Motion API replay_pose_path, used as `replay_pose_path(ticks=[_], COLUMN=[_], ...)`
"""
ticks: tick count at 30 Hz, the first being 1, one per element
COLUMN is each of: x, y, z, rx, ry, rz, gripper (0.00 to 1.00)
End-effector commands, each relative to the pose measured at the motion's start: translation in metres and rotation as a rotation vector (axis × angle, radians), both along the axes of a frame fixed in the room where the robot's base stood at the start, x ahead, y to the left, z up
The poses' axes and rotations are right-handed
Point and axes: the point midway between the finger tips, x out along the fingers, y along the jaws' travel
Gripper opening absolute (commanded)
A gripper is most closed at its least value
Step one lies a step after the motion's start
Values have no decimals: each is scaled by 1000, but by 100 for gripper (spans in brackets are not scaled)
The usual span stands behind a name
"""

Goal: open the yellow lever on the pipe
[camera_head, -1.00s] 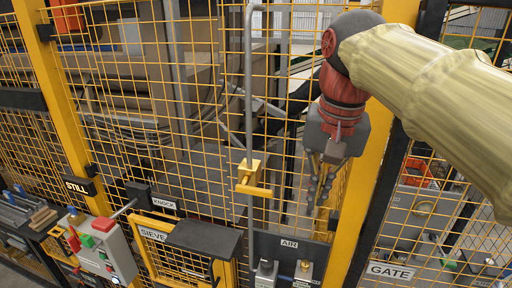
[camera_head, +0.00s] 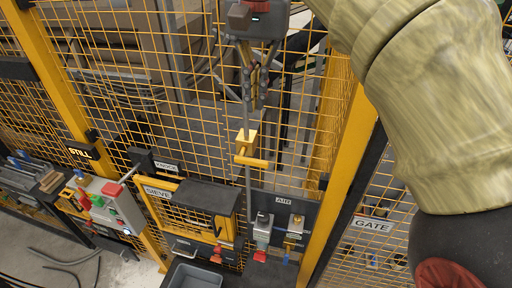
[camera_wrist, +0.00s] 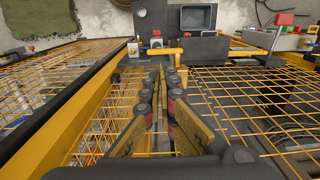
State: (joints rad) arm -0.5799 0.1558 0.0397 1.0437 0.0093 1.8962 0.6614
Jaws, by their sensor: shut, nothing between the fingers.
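The yellow lever (camera_head: 252,161) sticks out to the right from a yellow block on a thin grey upright pipe (camera_head: 249,188) in front of the mesh fence. It lies roughly level across the pipe. In the wrist view the lever (camera_wrist: 165,51) lies just beyond my fingertips. My gripper (camera_head: 256,105) points down and is above the lever in the head view, in front of the upper pipe. Its fingers are shut and empty; the wrist view shows the fingertips (camera_wrist: 168,76) together. I see a gap between fingertips and lever in the head view.
The yellow mesh fence stands close behind the pipe, with a thick yellow post (camera_head: 342,165) to the right. Below are the AIR panel (camera_head: 285,213) with valves, a dark SIEVE box (camera_head: 198,196) and a grey bin (camera_head: 193,277). A control box (camera_head: 112,203) stands left.

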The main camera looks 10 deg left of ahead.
Motion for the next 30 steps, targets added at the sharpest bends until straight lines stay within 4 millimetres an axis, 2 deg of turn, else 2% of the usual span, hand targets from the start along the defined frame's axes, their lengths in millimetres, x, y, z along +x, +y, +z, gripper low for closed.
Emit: replay_pose_path(ticks=[5, 21, 25, 30], x=[0, -1, -1, 0], y=[0, 0, 1, 1], z=[-10, -107, -124, -137], rx=[0, -1, -1, 0], ry=[1, 1, 2, 0], rz=[0, 0, 0, 0], gripper=[0, 0, 0, 0])
